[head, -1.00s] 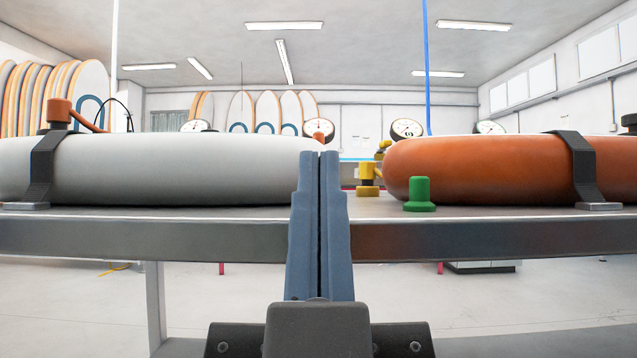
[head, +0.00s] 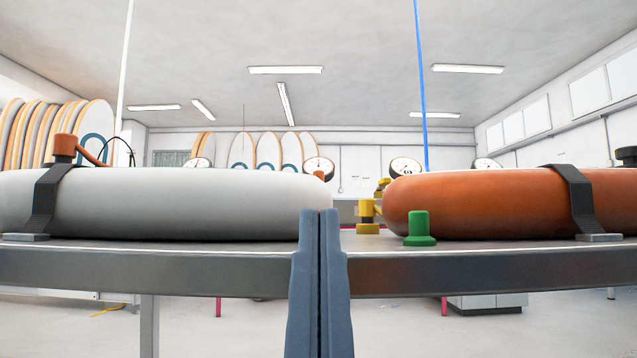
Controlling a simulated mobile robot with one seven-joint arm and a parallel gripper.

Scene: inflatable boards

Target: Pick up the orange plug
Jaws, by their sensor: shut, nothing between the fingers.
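The orange plug (head: 66,149) shows at the far left in the head view. It stands at the top of the white board's left end, behind the dark strap, with an orange cord or arm running down to its right. My gripper (head: 319,213) is shut and empty. It points up in the middle of the picture, in front of the bench edge, between the white board and the orange board. It is well to the right of the orange plug and apart from it.
The white inflatable board (head: 190,205) and orange inflatable board (head: 490,203) lie strapped on a grey bench (head: 150,268). Round gauges (head: 318,166) stand behind.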

